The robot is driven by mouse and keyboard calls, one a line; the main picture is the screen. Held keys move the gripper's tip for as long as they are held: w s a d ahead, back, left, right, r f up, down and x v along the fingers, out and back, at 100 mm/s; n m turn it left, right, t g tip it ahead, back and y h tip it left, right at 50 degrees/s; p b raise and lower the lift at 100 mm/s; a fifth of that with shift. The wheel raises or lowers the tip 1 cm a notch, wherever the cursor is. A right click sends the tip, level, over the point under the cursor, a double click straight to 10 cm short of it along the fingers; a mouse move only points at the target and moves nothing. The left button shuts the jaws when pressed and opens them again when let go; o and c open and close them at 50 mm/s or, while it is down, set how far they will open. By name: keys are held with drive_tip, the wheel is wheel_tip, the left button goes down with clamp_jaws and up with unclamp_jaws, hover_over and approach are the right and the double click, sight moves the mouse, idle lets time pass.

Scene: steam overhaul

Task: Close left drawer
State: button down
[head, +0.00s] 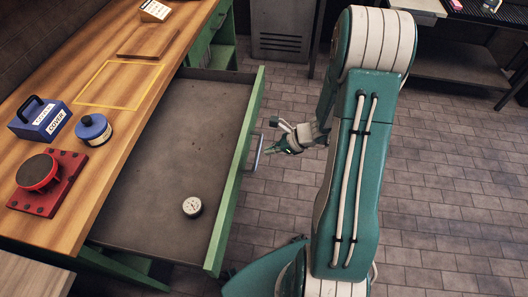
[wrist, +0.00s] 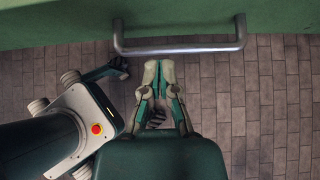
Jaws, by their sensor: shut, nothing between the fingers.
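The left drawer (head: 150,150) is pulled far out from under the wooden bench in the head view. A small round gauge (head: 192,207) lies on its floor near the front. The drawer's green front carries a metal bar handle (head: 257,152), which also shows in the wrist view (wrist: 180,48). My gripper (head: 272,153) is shut and empty, just outside the drawer front by the handle. In the wrist view my fingertips (wrist: 159,64) point at the handle's bar, close below it in the picture. I cannot tell whether they touch it.
On the bench top (head: 185,30) stand a blue box marked COVER (head: 40,120), a blue round part (head: 93,129) and a red fixture (head: 45,180). A grey cabinet (head: 283,30) stands at the back. The tiled floor (head: 440,190) to the right is clear.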

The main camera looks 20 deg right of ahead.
sight(244, 160)
drive_tip(key=x, duration=0.8)
drive_tip(key=shift+a+f, duration=0.1)
drive_tip(key=shift+a, duration=0.05)
drive_tip(key=shift+w+a, duration=0.1)
drive_tip(key=w+a, duration=0.6)
drive_tip(key=a, duration=0.3)
drive_tip(key=w+a, duration=0.6)
drive_tip(key=a, duration=0.4)
drive_tip(key=w+a, duration=0.7)
drive_tip(key=a, duration=0.2)
drive_tip(key=shift+a, duration=0.3)
drive_tip(key=shift+w+a, duration=0.25)
drive_tip(key=shift+w, duration=0.15)
drive_tip(key=shift+r, duration=0.25)
